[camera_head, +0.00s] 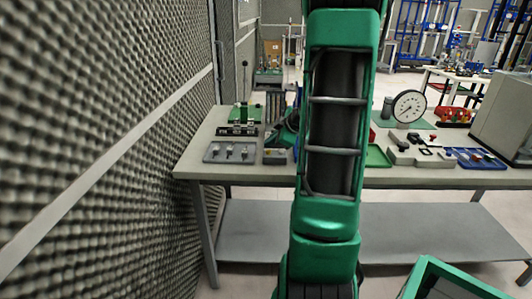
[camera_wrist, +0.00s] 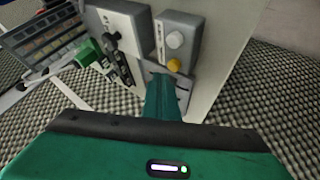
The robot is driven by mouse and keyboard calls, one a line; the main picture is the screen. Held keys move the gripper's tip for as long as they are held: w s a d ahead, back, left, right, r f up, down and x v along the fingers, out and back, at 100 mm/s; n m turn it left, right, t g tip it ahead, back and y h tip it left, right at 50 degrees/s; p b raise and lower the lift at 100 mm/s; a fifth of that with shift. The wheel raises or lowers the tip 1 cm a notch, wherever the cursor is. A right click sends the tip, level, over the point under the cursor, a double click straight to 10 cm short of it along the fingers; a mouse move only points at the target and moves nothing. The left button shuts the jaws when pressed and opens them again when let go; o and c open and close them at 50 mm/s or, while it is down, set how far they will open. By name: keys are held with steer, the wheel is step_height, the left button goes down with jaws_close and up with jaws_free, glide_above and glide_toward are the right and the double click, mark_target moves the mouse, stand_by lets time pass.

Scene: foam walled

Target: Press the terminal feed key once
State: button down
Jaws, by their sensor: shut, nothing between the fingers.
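In the wrist view, a grey box (camera_wrist: 178,38) carries a pale round button (camera_wrist: 175,39) and a yellow button (camera_wrist: 173,65). No readable label shows which control is the terminal feed key. My gripper (camera_wrist: 160,82) is shut and empty, its green fingers just below the yellow button in the picture. I cannot tell whether the fingertips touch anything. In the head view, a small grey box with a yellow spot (camera_head: 275,156) sits near the bench's front edge, left of my arm. My arm hides much of the bench middle there.
Beside the button box, a grey box with black levers (camera_wrist: 118,34) and a green block (camera_wrist: 88,52) stand close. The bench (camera_head: 200,165) also bears a grey switch plate (camera_head: 230,152), a dial gauge (camera_head: 409,106) and a blue tray (camera_head: 475,158). A foam wall (camera_head: 110,120) rises at left.

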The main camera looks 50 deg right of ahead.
steer(key=shift+f, duration=0.1)
stand_by(0.6)
steer(key=shift+s+f, duration=0.1)
steer(key=shift+f, duration=0.2)
steer(key=shift+f, duration=0.5)
stand_by(1.0)
steer(key=shift+r, duration=0.95)
steer(key=shift+r, duration=0.1)
steer(key=shift+r, duration=2.4)
